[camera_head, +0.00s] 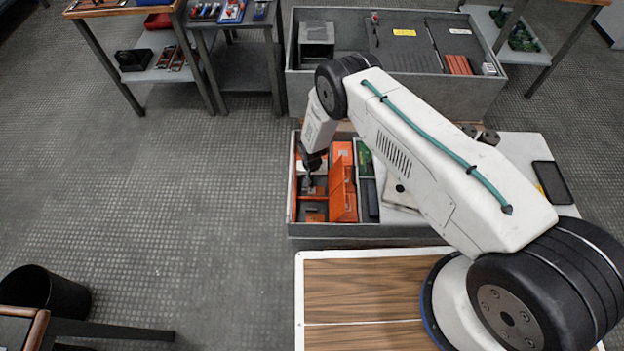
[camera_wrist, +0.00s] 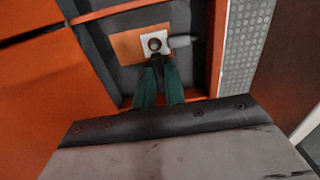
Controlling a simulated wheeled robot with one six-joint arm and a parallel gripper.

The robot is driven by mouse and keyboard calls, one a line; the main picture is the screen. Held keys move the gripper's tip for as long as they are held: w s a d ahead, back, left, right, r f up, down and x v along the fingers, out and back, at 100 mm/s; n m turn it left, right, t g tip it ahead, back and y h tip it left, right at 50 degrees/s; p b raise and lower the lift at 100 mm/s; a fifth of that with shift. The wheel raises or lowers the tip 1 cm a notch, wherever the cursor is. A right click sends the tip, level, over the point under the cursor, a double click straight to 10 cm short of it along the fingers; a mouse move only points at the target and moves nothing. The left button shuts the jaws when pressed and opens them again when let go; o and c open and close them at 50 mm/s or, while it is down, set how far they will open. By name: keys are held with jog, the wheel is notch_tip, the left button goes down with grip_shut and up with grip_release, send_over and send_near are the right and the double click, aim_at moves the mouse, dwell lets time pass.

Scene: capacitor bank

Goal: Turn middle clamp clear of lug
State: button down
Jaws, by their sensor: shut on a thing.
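A short grey bar (camera_wrist: 183,41) sticks out to the right of the plate. An orange flat piece (camera_wrist: 126,46) lies left of the plate; I cannot tell whether it is the lug. In the head view, my gripper (camera_head: 308,180) reaches down into the left part of an open grey box (camera_head: 291,205) with orange parts. The fingertips hide part of the clamp, and my arm covers much of the box's right side.
Orange walls (camera_wrist: 218,45) stand close around the clamp's grey recess. A tall orange block (camera_head: 342,190) stands right of my gripper in the box. A larger grey bin (camera_head: 330,88) is behind. Open floor (camera_head: 200,190) lies to the left.

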jog(key=n, duration=1.3)
jog(key=shift+n, duration=2.2)
jog(key=c, duration=1.5)
grip_release()
jog(key=shift+o, duration=0.2)
